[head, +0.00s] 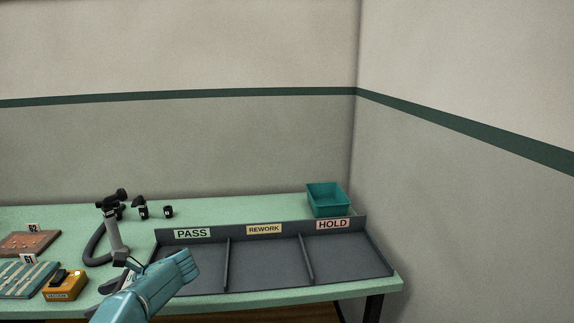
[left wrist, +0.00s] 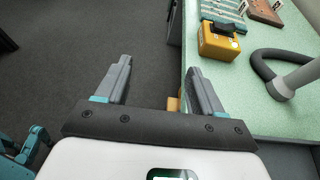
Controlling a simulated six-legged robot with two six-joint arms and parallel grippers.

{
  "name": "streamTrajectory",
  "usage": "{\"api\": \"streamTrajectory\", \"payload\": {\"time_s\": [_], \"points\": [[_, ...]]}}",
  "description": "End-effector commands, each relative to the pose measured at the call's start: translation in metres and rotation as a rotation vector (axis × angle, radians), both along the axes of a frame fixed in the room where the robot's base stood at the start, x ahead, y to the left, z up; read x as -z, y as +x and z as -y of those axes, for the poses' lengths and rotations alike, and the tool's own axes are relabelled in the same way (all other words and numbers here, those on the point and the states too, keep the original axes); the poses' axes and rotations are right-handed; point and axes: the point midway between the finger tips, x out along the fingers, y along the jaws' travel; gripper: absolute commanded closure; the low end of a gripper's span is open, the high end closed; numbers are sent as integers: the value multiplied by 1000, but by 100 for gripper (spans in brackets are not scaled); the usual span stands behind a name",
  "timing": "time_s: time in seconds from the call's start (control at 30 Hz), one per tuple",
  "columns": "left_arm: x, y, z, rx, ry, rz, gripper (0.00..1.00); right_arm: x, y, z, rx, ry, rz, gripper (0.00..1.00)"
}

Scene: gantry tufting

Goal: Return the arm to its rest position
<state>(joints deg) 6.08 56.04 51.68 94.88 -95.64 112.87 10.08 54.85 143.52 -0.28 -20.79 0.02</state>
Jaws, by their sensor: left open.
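My left arm's teal forearm comes in at the bottom of the head view, in front of the sorting tray's near left corner. My left gripper (left wrist: 158,68) shows clearly in the left wrist view. Its two grey fingers are spread apart with nothing between them. In the head view the fingers are mostly hidden by my own arm. My right gripper is in neither view.
A grey tray (head: 265,276) has PASS, REWORK and HOLD sections, all empty where visible. A teal bin (head: 327,201) stands behind HOLD. A yellow box (head: 65,286), a hose on a grey post (head: 112,232) and panels (head: 30,243) stand left. Open floor (left wrist: 70,60) lies beside the table.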

Motion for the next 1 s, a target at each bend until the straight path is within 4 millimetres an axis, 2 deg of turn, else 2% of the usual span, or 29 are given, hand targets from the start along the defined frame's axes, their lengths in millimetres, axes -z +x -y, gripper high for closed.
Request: {"api": "streamTrajectory", "payload": {"time_s": [0.1,0.13,0.2,0.37,0.57,0.67,0.77,0.87,0.9,0.97,1.0], "points": [[0,1,0,-1,0,2,33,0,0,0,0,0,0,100],[3,-4,-8,-15,0,-6,33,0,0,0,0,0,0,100],[16,-7,-4,12,7,-72,33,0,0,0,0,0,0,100],[36,-6,-4,117,65,-190,33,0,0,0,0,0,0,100],[68,5,4,375,122,-413,33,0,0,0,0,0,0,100],[94,13,16,567,144,-580,33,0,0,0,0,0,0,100],[132,18,41,851,167,-823,33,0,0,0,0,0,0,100],[190,10,92,1265,208,-1166,33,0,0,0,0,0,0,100],[212,1,116,1436,234,-1296,33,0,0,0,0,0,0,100],[242,-20,151,1681,285,-1473,33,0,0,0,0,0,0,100],[259,-37,175,1840,327,-1579,33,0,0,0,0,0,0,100]]}}
